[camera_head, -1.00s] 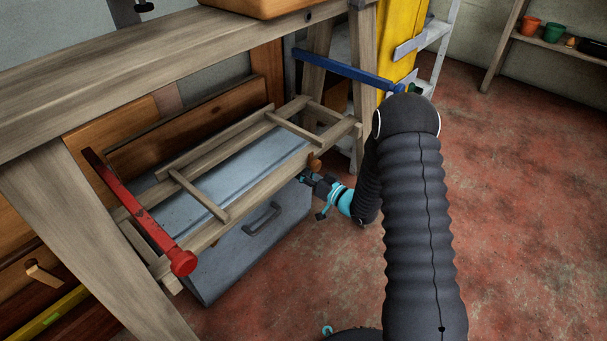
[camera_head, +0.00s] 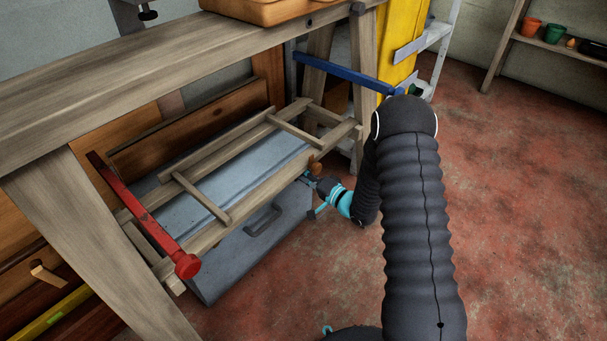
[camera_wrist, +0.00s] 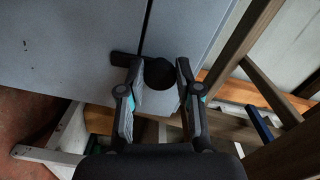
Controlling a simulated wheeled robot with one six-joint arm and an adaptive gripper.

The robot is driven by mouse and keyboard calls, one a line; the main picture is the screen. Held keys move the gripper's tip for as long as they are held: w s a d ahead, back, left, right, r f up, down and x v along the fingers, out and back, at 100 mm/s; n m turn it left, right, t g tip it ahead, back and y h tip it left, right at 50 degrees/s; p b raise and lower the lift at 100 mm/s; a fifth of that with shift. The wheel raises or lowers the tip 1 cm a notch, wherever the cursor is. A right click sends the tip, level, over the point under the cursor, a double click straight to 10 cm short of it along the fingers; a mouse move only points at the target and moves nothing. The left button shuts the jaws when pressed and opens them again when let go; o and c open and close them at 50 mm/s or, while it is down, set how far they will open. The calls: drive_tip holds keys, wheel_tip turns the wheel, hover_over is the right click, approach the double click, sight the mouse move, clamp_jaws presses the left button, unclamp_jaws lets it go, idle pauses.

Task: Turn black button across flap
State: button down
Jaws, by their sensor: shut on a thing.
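A grey metal box (camera_head: 225,262) with a dark handle (camera_head: 263,220) stands under the workbench's lower rack. In the wrist view its grey face (camera_wrist: 75,45) fills the upper left, crossed by a dark seam (camera_wrist: 145,25). The black button (camera_wrist: 158,73) sits beside the lower end of the seam, with a dark bar (camera_wrist: 123,60) reaching left across it. My gripper (camera_wrist: 160,68) has one finger on each side of the button and is shut on it. In the head view my gripper (camera_head: 313,180) is at the box's right end; the button is hidden there.
A slatted wooden rack (camera_head: 275,178) lies right above the box. A red clamp (camera_head: 150,225) and a blue clamp (camera_head: 340,70) are on the bench frame. A yellow-and-silver ladder (camera_head: 400,40) stands behind. The red floor (camera_head: 520,200) at right is open.

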drive_tip(key=shift+m, duration=0.4)
drive_tip(key=c, duration=0.8)
unclamp_jaws()
drive_tip(key=shift+a, duration=0.1)
drive_tip(key=shift+d, duration=0.2)
drive_tip(key=v, duration=1.2)
drive_tip(key=shift+s+a, duration=0.1)
drive_tip(key=shift+a, duration=0.05)
